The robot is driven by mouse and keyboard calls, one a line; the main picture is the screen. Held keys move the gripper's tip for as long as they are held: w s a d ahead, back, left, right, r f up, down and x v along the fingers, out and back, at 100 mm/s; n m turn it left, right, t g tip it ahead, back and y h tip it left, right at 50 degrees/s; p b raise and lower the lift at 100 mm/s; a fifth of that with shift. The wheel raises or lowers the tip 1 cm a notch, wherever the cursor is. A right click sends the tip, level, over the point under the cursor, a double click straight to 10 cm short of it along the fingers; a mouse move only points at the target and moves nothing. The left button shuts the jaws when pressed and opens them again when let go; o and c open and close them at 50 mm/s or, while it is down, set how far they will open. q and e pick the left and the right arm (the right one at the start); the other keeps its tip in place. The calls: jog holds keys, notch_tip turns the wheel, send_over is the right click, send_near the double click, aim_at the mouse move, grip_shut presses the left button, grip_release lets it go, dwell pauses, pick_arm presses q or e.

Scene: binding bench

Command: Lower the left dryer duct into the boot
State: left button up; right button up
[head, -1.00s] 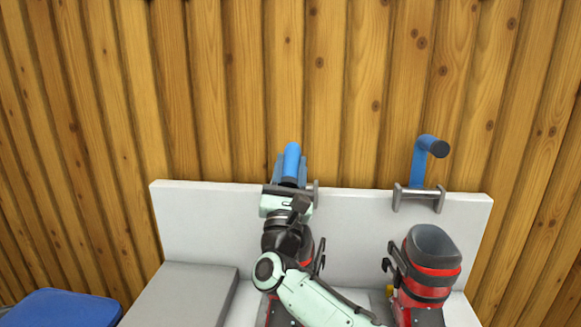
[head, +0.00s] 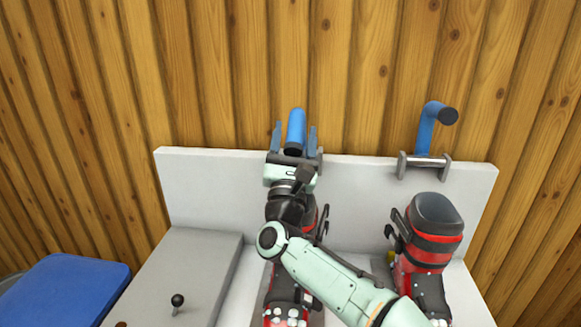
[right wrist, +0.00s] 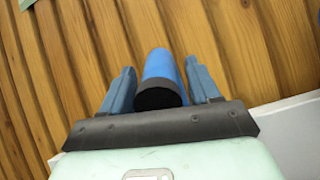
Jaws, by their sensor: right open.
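The left dryer duct (head: 296,128) is a blue tube standing above the bench's back panel. In the right wrist view its dark end (right wrist: 160,95) points towards me. My right gripper (head: 294,140) is open, with one finger on each side of the duct. Gaps show between the duct and both fingers (right wrist: 160,88). The left boot (head: 278,290), red and black, stands below, largely hidden by my right arm, so its opening cannot be seen. My left gripper is not in view.
A second blue duct (head: 425,130) with a dark end rises at the right, above the right boot (head: 433,243). The grey bench block (head: 190,265) carries a small black-knobbed lever (head: 177,300). A blue lid (head: 70,290) is at the lower left. A plank wall stands behind.

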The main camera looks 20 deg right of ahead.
jog(key=v, duration=1.2)
jog(key=shift+s+f, duration=0.2)
jog(key=shift+f, duration=0.05)
jog(key=shift+a, duration=0.1)
